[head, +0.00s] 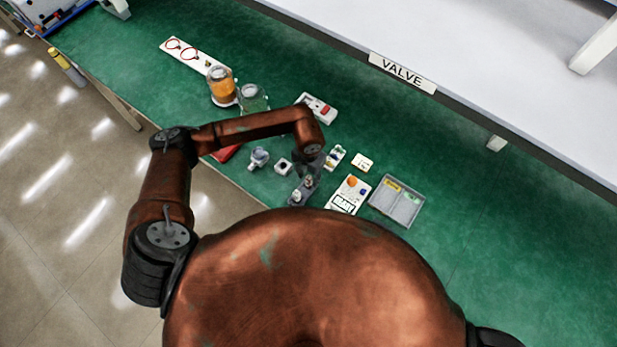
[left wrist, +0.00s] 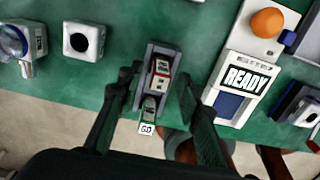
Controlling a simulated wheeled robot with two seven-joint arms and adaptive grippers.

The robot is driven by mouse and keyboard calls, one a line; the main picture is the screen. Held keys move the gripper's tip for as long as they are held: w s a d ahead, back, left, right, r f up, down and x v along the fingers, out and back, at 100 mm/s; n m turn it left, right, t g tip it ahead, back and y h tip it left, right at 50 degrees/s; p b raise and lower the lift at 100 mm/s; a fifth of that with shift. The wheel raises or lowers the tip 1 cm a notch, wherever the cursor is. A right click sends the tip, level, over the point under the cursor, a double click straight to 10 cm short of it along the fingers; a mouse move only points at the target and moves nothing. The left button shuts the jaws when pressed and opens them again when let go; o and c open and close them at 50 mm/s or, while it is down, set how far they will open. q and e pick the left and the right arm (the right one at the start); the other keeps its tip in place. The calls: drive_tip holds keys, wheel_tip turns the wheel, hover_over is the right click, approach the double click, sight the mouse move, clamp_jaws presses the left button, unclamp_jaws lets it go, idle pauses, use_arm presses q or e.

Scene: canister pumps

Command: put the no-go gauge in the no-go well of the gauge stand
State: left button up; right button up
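The grey gauge stand (head: 303,191) sits on the green bench, just below my left gripper (head: 309,168). In the left wrist view the stand (left wrist: 174,53) lies between the two spread fingers of the left gripper (left wrist: 158,84), with a gap on both sides. A gauge with a red band, seemingly the no-go gauge (left wrist: 160,76), is in the upper well of the stand. I cannot tell how deep it sits. A second gauge labelled GO (left wrist: 147,127) is in the lower end. The left gripper is open and appears to hold nothing. My right gripper is out of view.
A white device reading READY (left wrist: 244,78) with an orange knob stands right of the stand. A white block with a hole (head: 283,166) and a metal fitting (head: 258,158) lie left. A grey tray (head: 396,202) is farther right; jars (head: 222,87) stand behind.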

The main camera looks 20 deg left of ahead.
use_arm(q)
wheel_tip(320, 180, up, 11)
drive_tip(key=b, duration=0.1)
drive_tip(key=shift+f, duration=0.15)
